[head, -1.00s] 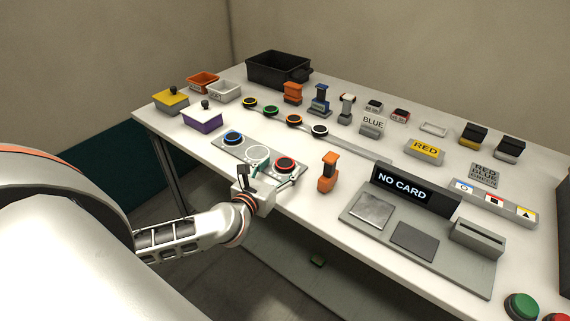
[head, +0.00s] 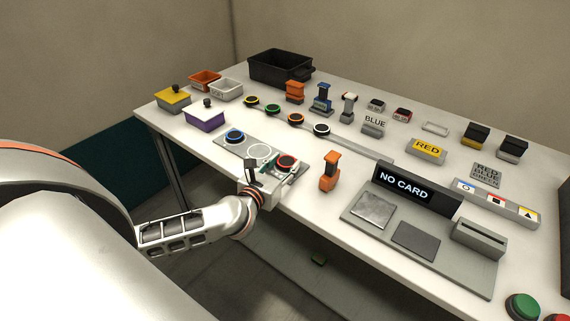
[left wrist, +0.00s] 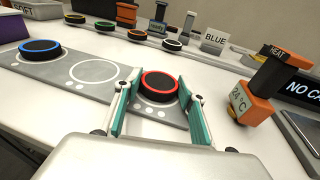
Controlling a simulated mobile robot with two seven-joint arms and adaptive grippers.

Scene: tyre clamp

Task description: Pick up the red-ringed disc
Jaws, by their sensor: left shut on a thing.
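The red-ringed disc (head: 286,162), black with a red rim, is at the right end of the grey plate (head: 222,146) near the table's front edge. In the left wrist view the disc (left wrist: 160,86) sits between the two teal-padded fingers of my left gripper (left wrist: 158,104). My left gripper (head: 281,167) is shut on the disc from the front. The disc looks level and at the plate; I cannot tell whether it is raised. My right gripper is in neither view.
A blue-ringed disc (head: 235,136) sits at the plate's left end, with an empty white circle (head: 260,151) between. An orange tool (head: 330,172) stands close to the right. Several ringed discs lie on a strip behind. The NO CARD display (head: 403,188) is farther right.

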